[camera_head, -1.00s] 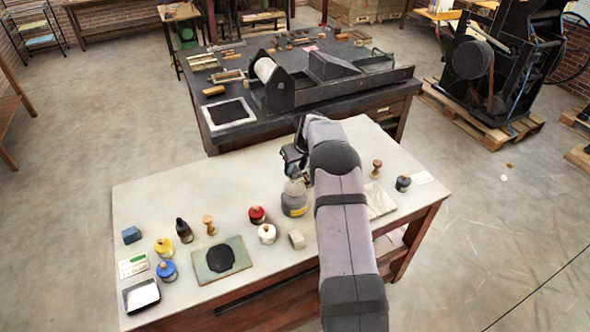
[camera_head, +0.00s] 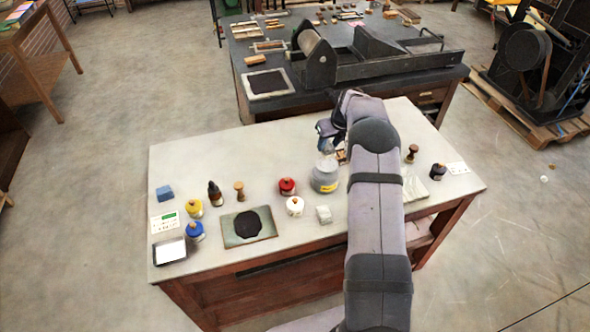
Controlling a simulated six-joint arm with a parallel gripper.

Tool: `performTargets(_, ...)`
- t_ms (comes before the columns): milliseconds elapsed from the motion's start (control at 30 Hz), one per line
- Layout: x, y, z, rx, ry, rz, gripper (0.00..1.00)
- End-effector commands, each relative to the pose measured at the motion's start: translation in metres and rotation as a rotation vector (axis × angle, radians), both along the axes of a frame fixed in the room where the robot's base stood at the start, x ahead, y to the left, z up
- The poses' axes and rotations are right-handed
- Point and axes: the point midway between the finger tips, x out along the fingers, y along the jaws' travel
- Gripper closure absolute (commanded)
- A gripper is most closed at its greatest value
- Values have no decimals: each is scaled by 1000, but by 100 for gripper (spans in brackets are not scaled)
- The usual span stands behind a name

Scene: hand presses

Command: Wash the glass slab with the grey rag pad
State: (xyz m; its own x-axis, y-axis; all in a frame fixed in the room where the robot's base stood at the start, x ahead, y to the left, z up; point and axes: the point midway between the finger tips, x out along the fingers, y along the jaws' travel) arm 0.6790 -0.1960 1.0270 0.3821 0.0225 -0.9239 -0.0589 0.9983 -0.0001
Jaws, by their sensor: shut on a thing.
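The glass slab (camera_head: 273,221), a greenish plate with a black ink patch (camera_head: 248,225) on it, lies near the front edge of the pale table. My gripper (camera_head: 327,148) is behind and just above a grey pot (camera_head: 325,180) with a yellow label, well away from the slab. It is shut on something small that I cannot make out. A brown piece (camera_head: 341,156) shows beside it; I cannot tell whether they touch.
Red (camera_head: 287,187), white (camera_head: 295,206), yellow (camera_head: 194,208) and blue (camera_head: 195,231) jars stand around the slab. A dark bottle (camera_head: 214,194), wooden piece (camera_head: 239,190), blue block (camera_head: 164,193) and tray (camera_head: 170,250) are at left.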

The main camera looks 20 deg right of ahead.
Motion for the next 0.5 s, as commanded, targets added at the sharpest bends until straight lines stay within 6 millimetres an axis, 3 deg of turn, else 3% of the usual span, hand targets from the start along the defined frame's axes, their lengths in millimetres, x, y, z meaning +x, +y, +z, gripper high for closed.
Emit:
performTargets(167,10,31,-2,0,-1,50,83)
performTargets(267,19,60,-1,-1,-3,96,83)
performTargets(500,30,160,1,0,0,250,83)
